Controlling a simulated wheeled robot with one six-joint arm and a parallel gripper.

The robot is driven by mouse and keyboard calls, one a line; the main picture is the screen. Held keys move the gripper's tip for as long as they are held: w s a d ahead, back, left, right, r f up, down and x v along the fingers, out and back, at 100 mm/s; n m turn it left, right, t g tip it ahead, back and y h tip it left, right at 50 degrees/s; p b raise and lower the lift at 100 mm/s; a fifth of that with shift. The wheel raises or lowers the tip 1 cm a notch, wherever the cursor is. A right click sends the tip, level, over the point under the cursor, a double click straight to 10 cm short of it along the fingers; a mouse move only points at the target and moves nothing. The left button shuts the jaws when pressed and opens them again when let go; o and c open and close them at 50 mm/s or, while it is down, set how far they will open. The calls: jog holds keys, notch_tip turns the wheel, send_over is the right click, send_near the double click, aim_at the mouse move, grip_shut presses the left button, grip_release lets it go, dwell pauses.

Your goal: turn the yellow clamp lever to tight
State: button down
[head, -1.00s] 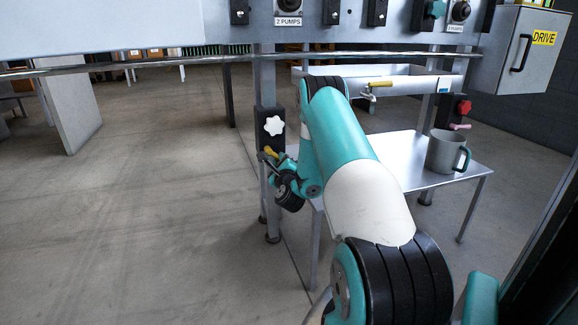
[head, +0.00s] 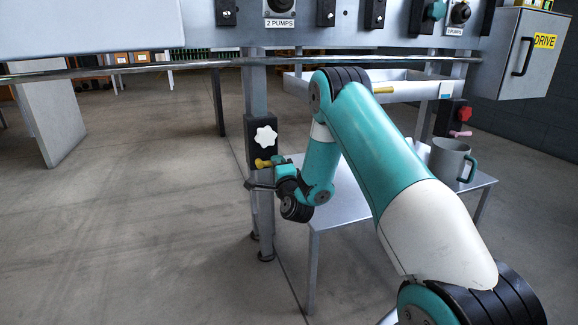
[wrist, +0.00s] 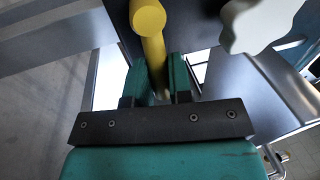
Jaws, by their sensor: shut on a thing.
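The yellow clamp lever (head: 263,163) is on the dark block of the near metal post, just below a white star knob (head: 265,137). My gripper (head: 271,175) is at the lever, low and right of the knob. In the wrist view the lever (wrist: 149,38) runs from the top down between the two teal fingers of my gripper (wrist: 161,78), which is shut on it. The far end of the lever is hidden between the fingers. The white knob also shows at upper right in the wrist view (wrist: 262,22), apart from the fingers.
A metal side table (head: 338,204) with a grey mug (head: 450,160) stands to the right. A rail (head: 150,66) and control panel cross above. A red knob (head: 465,114) and pink lever (head: 460,134) are on another post. Floor at left is clear.

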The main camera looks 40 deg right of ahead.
jog(key=shift+w+r, duration=0.15)
dwell(0.3)
jog(key=c, duration=1)
grip_release()
jog(key=shift+a, duration=0.15)
jog(key=shift+c, duration=0.2)
jog(key=v, duration=0.7)
jog(key=shift+s+p, duration=0.3)
